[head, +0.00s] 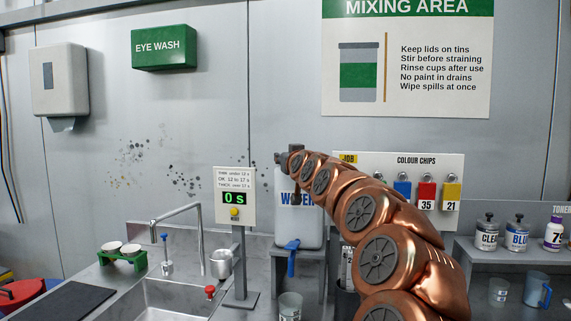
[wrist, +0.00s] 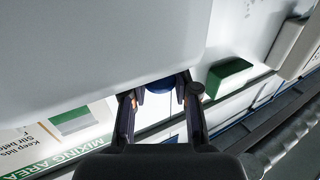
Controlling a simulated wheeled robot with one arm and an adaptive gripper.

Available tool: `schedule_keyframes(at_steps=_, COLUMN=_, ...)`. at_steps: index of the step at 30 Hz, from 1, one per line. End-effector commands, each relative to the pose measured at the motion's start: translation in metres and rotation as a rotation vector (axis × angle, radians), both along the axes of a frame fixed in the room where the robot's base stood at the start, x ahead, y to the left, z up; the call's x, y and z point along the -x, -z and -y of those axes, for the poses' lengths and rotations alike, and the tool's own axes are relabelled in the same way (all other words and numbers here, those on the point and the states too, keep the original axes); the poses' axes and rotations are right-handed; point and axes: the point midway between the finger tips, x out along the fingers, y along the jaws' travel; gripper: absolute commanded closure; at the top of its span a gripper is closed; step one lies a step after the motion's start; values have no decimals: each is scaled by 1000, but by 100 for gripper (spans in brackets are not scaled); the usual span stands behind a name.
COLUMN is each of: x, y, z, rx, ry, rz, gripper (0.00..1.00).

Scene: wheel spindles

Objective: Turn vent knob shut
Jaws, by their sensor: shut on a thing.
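The white water container (head: 299,233) stands on a grey stand, with a blue tap (head: 291,246) low on its front. My gripper (head: 288,159) is at the top of this container in the head view, and the copper arm covers part of its right side. In the wrist view my gripper (wrist: 158,98) has its two dark fingers on either side of a round blue knob (wrist: 158,86), which I take as the vent knob. The fingers are shut on it. The container's pale wall partly hides the knob, and its turn angle cannot be told.
A timer sign (head: 235,197) reading 0 s stands left of the container. A sink (head: 170,300) with a tall faucet is further left. The colour chip board (head: 450,164) is behind my arm. A shelf with toner bottles (head: 518,235) is at right.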

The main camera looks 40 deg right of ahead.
Motion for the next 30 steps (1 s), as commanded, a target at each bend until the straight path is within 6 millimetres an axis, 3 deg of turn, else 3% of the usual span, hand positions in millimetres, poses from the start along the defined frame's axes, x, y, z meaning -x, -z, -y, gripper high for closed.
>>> schedule_keyframes(at_steps=6, x=3, y=-6, z=1, rx=12, ry=52, rz=9, gripper=100)
schedule_keyframes(at_steps=26, x=0, y=0, z=1, rx=2, ry=92, rz=5, gripper=100)
schedule_keyframes(at_steps=27, x=0, y=0, z=1, rx=2, ry=92, rz=5, gripper=69)
schedule_keyframes(at_steps=30, x=0, y=1, z=1, rx=1, ry=92, rz=4, gripper=58)
